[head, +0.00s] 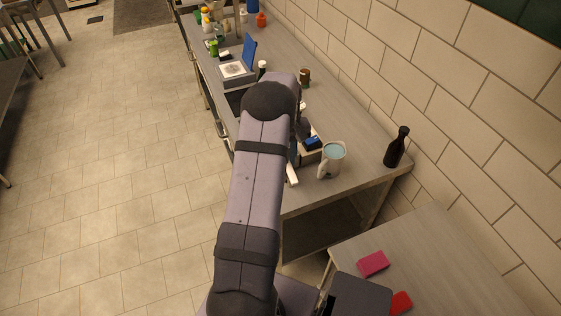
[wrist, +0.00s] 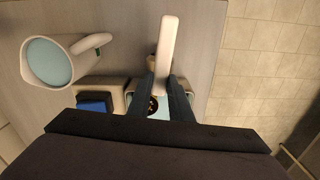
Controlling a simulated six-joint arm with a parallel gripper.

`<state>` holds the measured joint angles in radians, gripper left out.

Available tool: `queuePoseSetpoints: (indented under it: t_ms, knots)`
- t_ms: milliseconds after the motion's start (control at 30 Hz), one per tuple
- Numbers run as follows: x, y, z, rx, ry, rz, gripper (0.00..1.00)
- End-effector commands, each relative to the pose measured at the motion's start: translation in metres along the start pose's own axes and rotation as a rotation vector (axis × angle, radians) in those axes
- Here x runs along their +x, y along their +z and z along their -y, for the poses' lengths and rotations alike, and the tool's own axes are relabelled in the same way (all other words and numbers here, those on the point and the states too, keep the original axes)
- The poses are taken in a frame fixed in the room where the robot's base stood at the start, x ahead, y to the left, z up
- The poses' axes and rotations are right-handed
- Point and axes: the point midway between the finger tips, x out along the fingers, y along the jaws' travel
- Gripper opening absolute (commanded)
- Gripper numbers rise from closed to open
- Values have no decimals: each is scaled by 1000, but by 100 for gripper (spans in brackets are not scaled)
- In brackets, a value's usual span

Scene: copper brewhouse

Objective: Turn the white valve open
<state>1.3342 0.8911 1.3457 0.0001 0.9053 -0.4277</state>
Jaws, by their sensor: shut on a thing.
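The white valve's lever (wrist: 167,45) is a long pale bar in the wrist view, pointing up the picture and reaching beyond my fingertips. My gripper (wrist: 163,88) has its two dark fingers on either side of the lever's lower part and is shut on it. The valve body below is mostly hidden by the fingers and palm. In the head view only the end of the white lever (head: 292,176) shows past my arm, near the bench's front edge; my fingers are largely hidden there.
A white jug (head: 333,157) of pale blue liquid stands close right of the valve; it shows left in the wrist view (wrist: 57,62). A blue-topped block (wrist: 96,103) sits beside my fingers. A dark bottle (head: 397,147) stands at the bench corner. Open floor lies left.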

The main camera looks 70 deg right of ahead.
Motion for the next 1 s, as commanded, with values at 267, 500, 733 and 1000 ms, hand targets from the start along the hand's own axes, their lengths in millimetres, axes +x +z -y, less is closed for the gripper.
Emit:
queuePoseSetpoints:
  t_ms: [267, 500, 733, 1000]
  knots:
    - [0, 0, 0, -47, 1, -1, 31]
    - [-4, 0, 0, -45, 1, -1, 31]
    - [-25, 0, 0, -44, 0, -1, 31]
    - [-54, 0, 0, -44, 1, -2, 31]
